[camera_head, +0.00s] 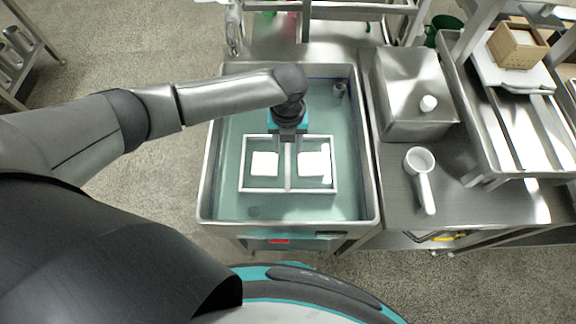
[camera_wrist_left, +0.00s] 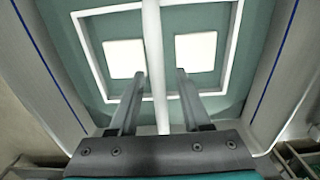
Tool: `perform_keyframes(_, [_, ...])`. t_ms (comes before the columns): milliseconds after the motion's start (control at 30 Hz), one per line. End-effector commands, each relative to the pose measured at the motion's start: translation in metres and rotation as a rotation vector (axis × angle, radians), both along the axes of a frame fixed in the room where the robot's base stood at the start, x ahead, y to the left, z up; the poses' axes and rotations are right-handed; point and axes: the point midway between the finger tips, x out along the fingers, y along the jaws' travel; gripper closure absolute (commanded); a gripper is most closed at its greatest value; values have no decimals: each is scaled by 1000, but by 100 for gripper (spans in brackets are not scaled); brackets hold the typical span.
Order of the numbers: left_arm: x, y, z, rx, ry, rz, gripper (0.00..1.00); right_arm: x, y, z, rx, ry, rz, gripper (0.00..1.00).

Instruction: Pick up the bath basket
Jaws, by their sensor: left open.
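The bath basket (camera_head: 288,188) is a white rectangular frame with a middle bar and two white square blocks in it. It lies in the teal-floored sink (camera_head: 212,190). My left gripper (camera_head: 289,148) points down over the far part of the basket's middle bar. In the left wrist view the two fingers of the left gripper (camera_wrist_left: 157,75) are open, one on each side of the white middle bar (camera_wrist_left: 153,40). A gap shows between the fingers and the bar. I cannot tell how far the fingertips are above the basket. My right gripper is not in view.
The sink has raised metal walls around the basket. To its right, a steel counter holds a metal box (camera_head: 412,85) with a white knob and a white ladle-like scoop (camera_head: 420,175). A shelf with a cardboard box (camera_head: 517,46) stands at the upper right.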

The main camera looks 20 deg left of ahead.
Motion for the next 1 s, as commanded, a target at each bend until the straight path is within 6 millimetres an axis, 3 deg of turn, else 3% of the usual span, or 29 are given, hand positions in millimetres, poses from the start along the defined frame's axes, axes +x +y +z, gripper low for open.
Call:
perform_keyframes(67, [0,0,1,0,0,0,54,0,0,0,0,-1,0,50])
perform_keyframes(467, [0,0,1,0,-1,0,99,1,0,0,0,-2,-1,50])
perform_keyframes(1000, [0,0,1,0,-1,1,100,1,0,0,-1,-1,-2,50])
